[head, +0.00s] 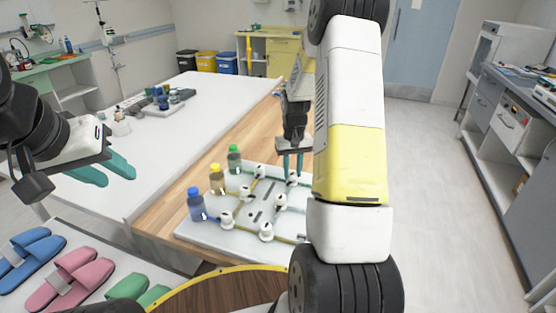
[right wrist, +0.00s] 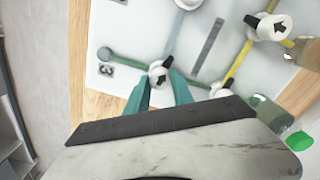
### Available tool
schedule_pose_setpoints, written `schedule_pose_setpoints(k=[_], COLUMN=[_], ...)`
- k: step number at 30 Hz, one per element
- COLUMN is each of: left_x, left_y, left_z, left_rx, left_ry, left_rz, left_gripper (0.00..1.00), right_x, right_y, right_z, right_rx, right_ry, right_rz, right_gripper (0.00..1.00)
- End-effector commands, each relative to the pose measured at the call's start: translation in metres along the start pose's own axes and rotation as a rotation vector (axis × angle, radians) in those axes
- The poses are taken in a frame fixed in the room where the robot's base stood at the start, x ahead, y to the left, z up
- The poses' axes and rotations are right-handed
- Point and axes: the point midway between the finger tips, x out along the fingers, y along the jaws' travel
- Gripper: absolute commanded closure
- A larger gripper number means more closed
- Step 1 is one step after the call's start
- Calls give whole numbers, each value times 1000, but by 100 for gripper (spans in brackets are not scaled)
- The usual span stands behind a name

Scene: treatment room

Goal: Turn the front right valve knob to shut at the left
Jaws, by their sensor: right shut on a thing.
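The white valve board (head: 225,240) lies on the wooden tabletop, with several white knobs bearing black arrows. In the head view, one knob at the near right of the board (head: 266,232) stands free. My right gripper (head: 292,173) points down at the far right knob (head: 293,181). In the right wrist view its teal fingers (right wrist: 157,83) are shut on either side of this knob (right wrist: 158,72), whose black arrow shows. A green pipe and a label "3" lie beside it. My left gripper (head: 119,180) is open and empty, left of the board above the white table.
Bottles with blue (head: 195,203), yellow (head: 217,179) and green (head: 234,158) caps stand along the board's left edge. Slippers (head: 70,277) lie at the lower left. The white table (head: 165,145) is mostly clear, with small items at its far end.

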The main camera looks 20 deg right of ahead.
Motion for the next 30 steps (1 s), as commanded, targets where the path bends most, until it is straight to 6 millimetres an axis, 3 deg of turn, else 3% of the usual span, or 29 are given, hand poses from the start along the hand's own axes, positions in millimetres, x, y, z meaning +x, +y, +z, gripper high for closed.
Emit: schedule_pose_setpoints(k=[12, 29, 30], left_x=[0, 0, 0], left_y=[0, 0, 0], left_z=[0, 0, 0], left_rx=[0, 0, 0], left_ry=[0, 0, 0], left_rz=[0, 0, 0], left_gripper=[64, 64, 64], right_x=[-1, -1, -1], right_y=[0, 0, 0], right_z=[-1, -1, -1], right_rx=[-196, -226, -226], right_ry=[3, 3, 3], right_rz=[1, 1, 1], right_gripper=[100, 100, 68])
